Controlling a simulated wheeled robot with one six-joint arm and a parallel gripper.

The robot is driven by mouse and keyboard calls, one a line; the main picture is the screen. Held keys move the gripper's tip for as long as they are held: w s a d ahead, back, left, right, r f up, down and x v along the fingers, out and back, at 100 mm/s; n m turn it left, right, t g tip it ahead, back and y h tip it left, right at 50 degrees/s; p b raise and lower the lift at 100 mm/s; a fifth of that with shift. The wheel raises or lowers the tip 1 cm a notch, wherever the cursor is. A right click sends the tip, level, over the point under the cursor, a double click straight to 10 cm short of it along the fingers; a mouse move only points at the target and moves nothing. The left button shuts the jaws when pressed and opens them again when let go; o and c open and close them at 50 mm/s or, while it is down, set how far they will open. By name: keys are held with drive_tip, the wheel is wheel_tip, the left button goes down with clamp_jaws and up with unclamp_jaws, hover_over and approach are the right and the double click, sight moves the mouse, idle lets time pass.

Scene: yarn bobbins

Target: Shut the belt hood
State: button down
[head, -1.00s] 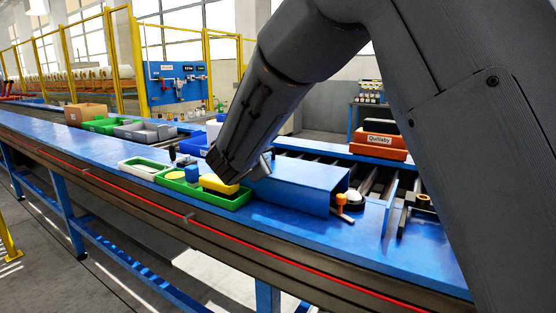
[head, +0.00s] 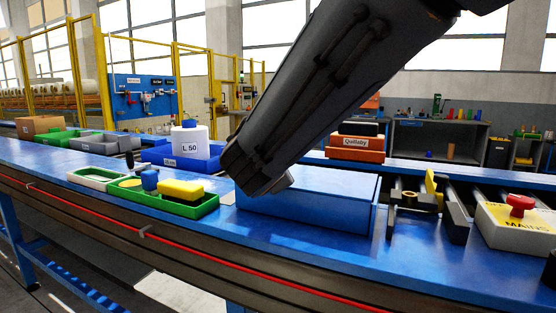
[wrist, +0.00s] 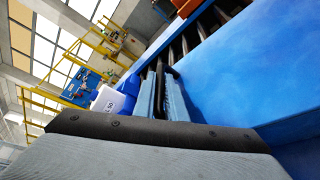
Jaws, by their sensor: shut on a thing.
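The belt hood (head: 318,203) is a blue box-shaped cover on the blue belt table in the head view. Its top looks level and its front face comes down to the table, with no clear gap showing. My gripper (head: 282,186) is at the hood's left end, largely hidden behind my wrist. In the wrist view, the fingers of my gripper (wrist: 165,92) are close together around a dark narrow part, with the blue hood (wrist: 250,65) filling the right side. The exact grip point is hard to make out.
A green tray (head: 205,208) with a yellow block (head: 181,190) is left of the hood. A blue bin with a white L 50 bobbin (head: 190,145) stands behind it. Right are a clamp-like fixture (head: 412,200) and a red-button box (head: 519,228). An orange crate (head: 356,153) is behind.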

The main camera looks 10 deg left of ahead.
drive_tip(key=shift+d+f, duration=0.2)
drive_tip(key=shift+f, duration=0.05)
drive_tip(key=c, duration=2.2)
unclamp_jaws()
drive_tip(key=shift+o, duration=0.6)
drive_tip(key=shift+s+d+r, duration=0.1)
drive_tip(key=shift+s+r, duration=0.1)
drive_tip(key=shift+s+r, duration=0.1)
drive_tip(key=shift+s, duration=0.2)
drive_tip(key=b+v, duration=0.1)
drive_tip(key=v, duration=0.6)
drive_tip(key=shift+r, duration=0.1)
